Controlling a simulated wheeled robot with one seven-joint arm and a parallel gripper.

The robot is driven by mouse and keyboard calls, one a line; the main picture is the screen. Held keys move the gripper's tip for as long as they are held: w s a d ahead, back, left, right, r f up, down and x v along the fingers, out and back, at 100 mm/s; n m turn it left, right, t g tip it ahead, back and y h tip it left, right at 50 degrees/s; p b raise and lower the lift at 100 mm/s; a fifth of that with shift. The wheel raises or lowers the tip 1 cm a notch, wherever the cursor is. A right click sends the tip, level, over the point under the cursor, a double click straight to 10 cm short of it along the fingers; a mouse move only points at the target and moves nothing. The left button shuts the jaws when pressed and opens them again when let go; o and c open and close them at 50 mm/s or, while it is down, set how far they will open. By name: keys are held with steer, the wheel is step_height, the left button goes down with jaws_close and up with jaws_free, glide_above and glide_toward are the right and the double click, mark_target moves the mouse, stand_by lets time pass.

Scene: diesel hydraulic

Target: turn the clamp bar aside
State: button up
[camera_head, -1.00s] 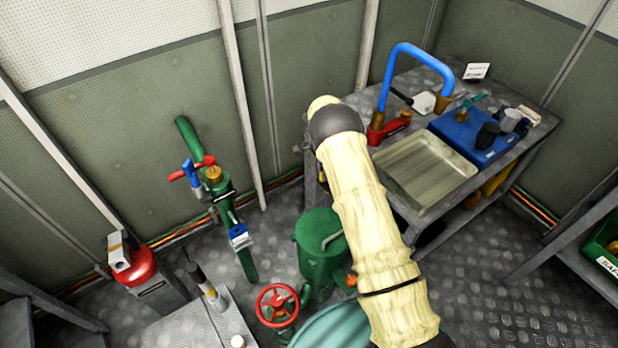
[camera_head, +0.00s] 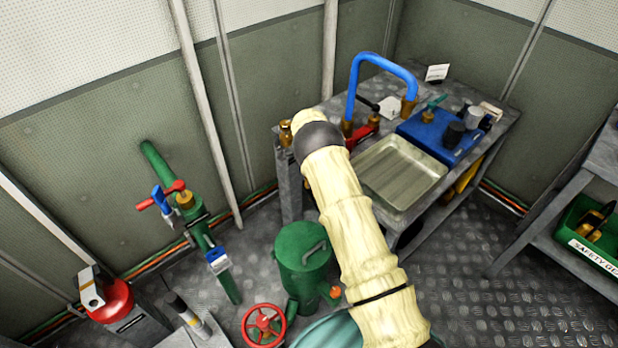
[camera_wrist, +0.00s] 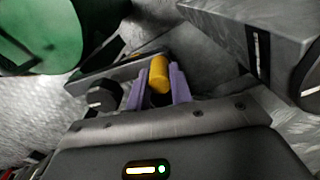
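A green lidded canister (camera_head: 296,262) stands on the floor left of my arm. A short grey bar (camera_head: 315,251) on its lid may be the clamp bar; I cannot tell for sure. In the wrist view a green round body (camera_wrist: 45,30) fills the upper left. My gripper (camera_wrist: 160,80) shows there with two purple fingers apart, one on each side of a yellow cylinder (camera_wrist: 158,72). I cannot tell whether the fingers touch it. A dark bar with a black knob (camera_wrist: 103,95) lies just left of the fingers. My arm hides the gripper in the head view.
A red handwheel (camera_head: 263,326) and a green pipe with a red handle (camera_head: 160,196) stand to the left. A metal workbench with a shallow tray (camera_head: 402,172), a blue hose (camera_head: 380,60) and a blue box (camera_head: 440,135) is behind.

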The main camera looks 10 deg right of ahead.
steer(key=o, duration=0.4)
steer(key=shift+o, duration=0.2)
step_height(320, 180, up, 18)
steer(key=p, duration=0.1)
steer(key=shift+f+p, duration=0.25)
steer(key=shift+p, duration=0.1)
